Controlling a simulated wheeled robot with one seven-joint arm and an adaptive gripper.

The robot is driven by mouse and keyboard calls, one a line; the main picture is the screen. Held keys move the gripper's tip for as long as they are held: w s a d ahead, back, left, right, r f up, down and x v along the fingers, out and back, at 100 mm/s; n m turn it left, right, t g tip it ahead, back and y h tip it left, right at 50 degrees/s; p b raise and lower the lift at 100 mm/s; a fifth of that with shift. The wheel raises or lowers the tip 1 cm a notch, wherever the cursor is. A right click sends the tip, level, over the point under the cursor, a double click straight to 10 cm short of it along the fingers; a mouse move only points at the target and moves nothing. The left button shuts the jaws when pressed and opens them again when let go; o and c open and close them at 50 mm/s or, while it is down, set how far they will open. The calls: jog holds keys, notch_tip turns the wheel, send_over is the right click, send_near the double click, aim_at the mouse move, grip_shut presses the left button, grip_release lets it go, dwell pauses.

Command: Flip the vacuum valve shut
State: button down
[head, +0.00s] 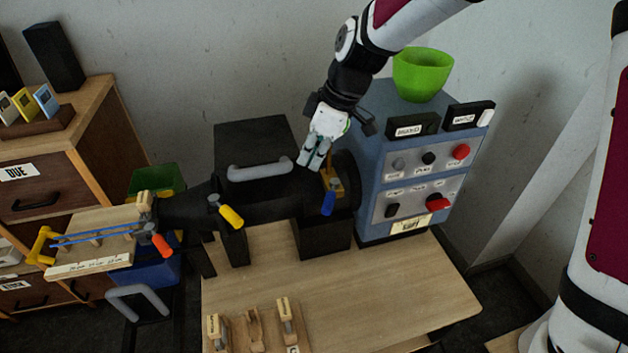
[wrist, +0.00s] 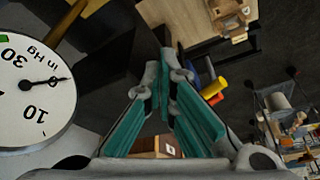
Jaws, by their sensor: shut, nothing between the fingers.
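A lever valve with a blue handle (head: 328,203) and a brass-coloured body hangs at the right end of the black machine (head: 265,195), its handle pointing down. A yellow handle (head: 231,217) and an orange-red handle (head: 161,244) sit further left. No label shows which is the vacuum valve. My gripper (head: 312,160) is shut and empty, just above and left of the blue-handled valve; I cannot tell if it touches. In the wrist view, the teal-padded fingers (wrist: 165,82) come together at their tips. A round gauge (wrist: 32,85) marked "in Hg" is at the left.
A blue control cabinet (head: 370,192) with knobs, red buttons and a green bowl (head: 421,74) on top stands right of the machine. A grey curved handle (head: 260,171) rises from the machine. The wooden table (head: 390,285) is clear in its middle and right; wooden holders (head: 253,328) stand at the front.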

aim_at(329, 198)
jog(key=s+x, duration=0.1)
jog(key=x, duration=0.9)
jog(key=shift+s+d+p, duration=0.1)
jog(key=shift+d+p, duration=1)
jog(key=shift+d, duration=0.9)
